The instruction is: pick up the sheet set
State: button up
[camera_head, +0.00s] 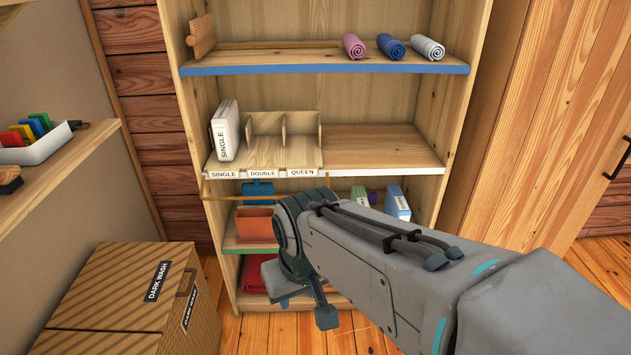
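A white pack marked SINGLE (226,132) stands upright in the left slot of a wooden divider (265,125) on the middle shelf. The DOUBLE and QUEEN slots look empty. Two more upright packs, one with a green face (360,196) and one white and blue (397,203), stand on the shelf below, partly hidden by my arm. I cannot tell which pack is the sheet set. My arm reaches in from the lower right, and its end (300,292) hangs in front of the lower shelves, apart from the SINGLE pack.
Rolled towels (391,47) lie on the top shelf. The middle shelf (385,145) is bare right of the divider. An orange-brown bin (255,224) sits lower down. A DARK WASH box (120,290) stands at lower left, and a side shelf (60,165) juts in at left.

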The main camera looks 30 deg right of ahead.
aim_at(396, 205)
jog(key=z, duration=0.15)
jog(key=i, duration=1)
jog(key=z, duration=1.2)
jog(key=i, duration=0.6)
jog(key=z, duration=0.65)
